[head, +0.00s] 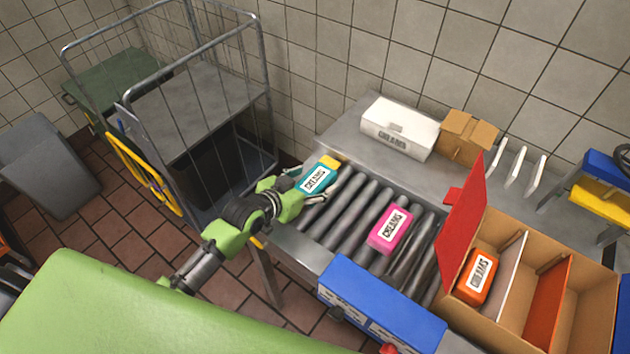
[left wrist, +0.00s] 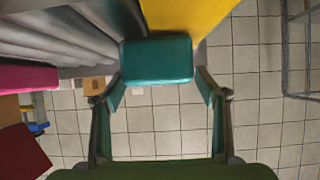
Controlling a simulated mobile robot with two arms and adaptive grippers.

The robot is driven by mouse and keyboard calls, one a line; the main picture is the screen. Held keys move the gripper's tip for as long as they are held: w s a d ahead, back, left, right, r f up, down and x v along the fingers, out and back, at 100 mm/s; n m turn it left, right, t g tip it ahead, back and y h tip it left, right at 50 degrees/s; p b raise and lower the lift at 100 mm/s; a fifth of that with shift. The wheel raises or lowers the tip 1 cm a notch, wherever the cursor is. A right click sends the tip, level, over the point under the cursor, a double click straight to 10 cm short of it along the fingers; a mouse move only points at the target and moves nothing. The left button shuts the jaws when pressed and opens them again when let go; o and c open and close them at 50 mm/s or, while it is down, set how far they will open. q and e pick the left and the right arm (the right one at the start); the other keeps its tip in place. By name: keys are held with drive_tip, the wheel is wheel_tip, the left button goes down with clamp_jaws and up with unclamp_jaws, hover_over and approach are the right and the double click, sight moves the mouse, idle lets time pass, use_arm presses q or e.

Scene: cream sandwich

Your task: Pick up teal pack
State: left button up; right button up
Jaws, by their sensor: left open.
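The teal pack (head: 317,179) with a white "CREAMS" label lies at the left end of the roller conveyor in the head view. In the left wrist view the teal pack (left wrist: 157,60) is straight ahead, at the far end of the space between the fingers. My left gripper (head: 311,190) is open, with its fingers around the near part of the pack. In the left wrist view my left gripper (left wrist: 160,92) has a finger on each side, just short of the pack's sides. I cannot tell whether they touch it. My right gripper is not in view.
A pink pack (head: 390,229) lies farther right on the rollers (head: 345,208). A yellow piece (head: 329,162) is right behind the teal pack. A divided cardboard box (head: 500,330) holds an orange pack (head: 477,277). A blue box (head: 378,300) is in front. A wire cart (head: 190,110) stands left.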

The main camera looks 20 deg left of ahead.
use_arm(q)
drive_tip(key=shift+x, duration=0.85)
drive_tip(key=shift+s, duration=0.1)
drive_tip(key=shift+c, duration=0.4)
drive_tip(key=c, duration=1.1)
drive_tip(key=shift+c, duration=0.2)
